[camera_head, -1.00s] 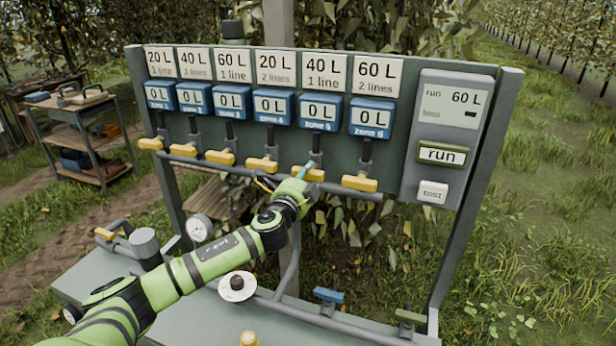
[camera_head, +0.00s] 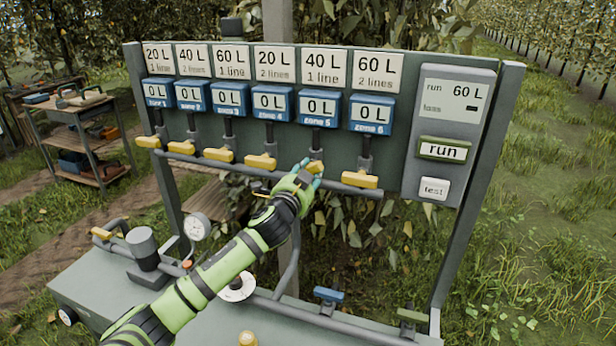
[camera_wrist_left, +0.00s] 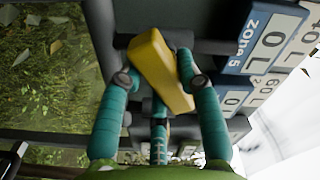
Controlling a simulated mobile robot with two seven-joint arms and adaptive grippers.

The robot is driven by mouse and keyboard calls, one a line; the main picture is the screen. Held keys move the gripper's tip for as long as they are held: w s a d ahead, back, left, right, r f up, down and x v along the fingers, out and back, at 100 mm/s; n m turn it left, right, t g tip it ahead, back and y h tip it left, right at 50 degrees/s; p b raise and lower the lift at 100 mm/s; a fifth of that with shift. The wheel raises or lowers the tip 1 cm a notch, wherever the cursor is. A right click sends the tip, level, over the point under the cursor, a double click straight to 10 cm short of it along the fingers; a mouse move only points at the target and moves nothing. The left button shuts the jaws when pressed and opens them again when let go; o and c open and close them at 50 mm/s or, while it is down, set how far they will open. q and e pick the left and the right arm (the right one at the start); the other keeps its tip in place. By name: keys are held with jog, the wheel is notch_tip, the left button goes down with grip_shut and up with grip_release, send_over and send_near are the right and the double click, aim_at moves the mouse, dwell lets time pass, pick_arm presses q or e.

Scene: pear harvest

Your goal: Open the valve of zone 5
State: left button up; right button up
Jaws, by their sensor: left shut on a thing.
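The yellow handle of the zone 5 valve (camera_head: 317,167) sits under the blue zone 5 meter (camera_head: 318,108), which reads 0 L. My left gripper (camera_head: 308,178) is at this handle. In the left wrist view the handle (camera_wrist_left: 158,66) lies slantwise between the teal fingers of my left gripper (camera_wrist_left: 157,77), which are shut on it. The zone 5 meter also shows in the left wrist view (camera_wrist_left: 264,38). In the head view my fingers partly cover the handle, so its exact angle is hard to tell. My right gripper is not in view.
Yellow handles of zone 4 (camera_head: 262,162) and zone 6 (camera_head: 360,180) flank it closely. A control box with a run button (camera_head: 443,150) and test button (camera_head: 434,189) is at right. A pressure gauge (camera_head: 197,226) and pipes stand on the bench below.

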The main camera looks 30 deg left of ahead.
pick_arm(q)
jog(key=n, duration=0.5)
jog(key=shift+d+r+n, duration=0.1)
jog(key=shift+d+n, duration=0.05)
jog(key=shift+n, duration=0.15)
jog(key=n, duration=0.3)
jog(key=n+p, duration=0.1)
jog(key=n, duration=0.1)
jog(key=shift+r+n, duration=0.2)
jog(key=shift+n, duration=0.5)
jog(key=o, duration=1.2)
jog(key=shift+c, duration=0.2)
jog(key=v, duration=1.2)
